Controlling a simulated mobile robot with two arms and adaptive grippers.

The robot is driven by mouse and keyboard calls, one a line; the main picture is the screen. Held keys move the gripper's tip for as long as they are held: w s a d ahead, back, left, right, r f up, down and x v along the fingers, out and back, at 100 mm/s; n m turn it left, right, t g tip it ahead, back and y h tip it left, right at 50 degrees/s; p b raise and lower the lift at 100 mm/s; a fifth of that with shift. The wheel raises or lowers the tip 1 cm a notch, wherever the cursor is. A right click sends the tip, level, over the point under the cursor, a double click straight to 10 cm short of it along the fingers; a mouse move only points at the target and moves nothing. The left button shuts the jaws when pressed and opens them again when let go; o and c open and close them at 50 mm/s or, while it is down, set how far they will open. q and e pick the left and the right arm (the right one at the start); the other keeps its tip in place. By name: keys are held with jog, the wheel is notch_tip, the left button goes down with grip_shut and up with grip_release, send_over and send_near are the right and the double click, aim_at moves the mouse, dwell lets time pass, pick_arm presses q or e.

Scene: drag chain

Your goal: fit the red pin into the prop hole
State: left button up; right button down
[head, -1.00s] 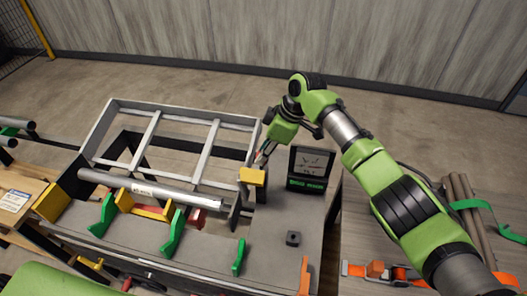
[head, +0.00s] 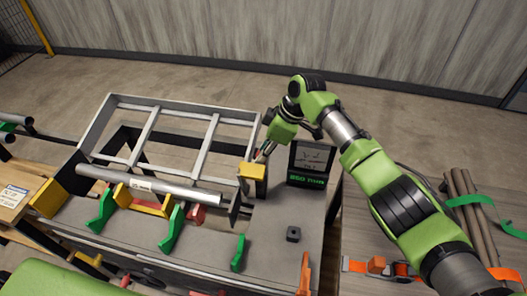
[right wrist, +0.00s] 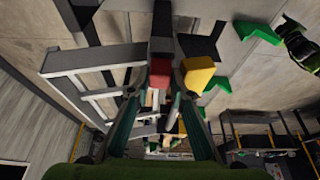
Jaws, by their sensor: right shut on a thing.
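My right gripper (head: 264,153) is low at the right end of the bench frame, just behind a yellow block (head: 252,171). In the right wrist view its two fingers (right wrist: 158,95) are shut around a red piece, the red pin (right wrist: 160,72), beside the yellow block (right wrist: 198,73). The pin's far end and the prop hole are hidden, so I cannot tell whether the pin is in the hole. A grey tube (head: 150,186) lies across the supports left of the gripper. My left gripper is out of view.
Green brackets (head: 173,231) and a small dark block (head: 293,234) are on the bench front. A side table (head: 350,225) with tubes and straps (head: 465,200) lies right.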

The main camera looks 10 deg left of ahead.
jog(key=shift+f, duration=0.15)
jog(key=c, duration=1.7)
grip_release()
jog(key=shift+f, duration=0.1)
jog(key=v, duration=1.2)
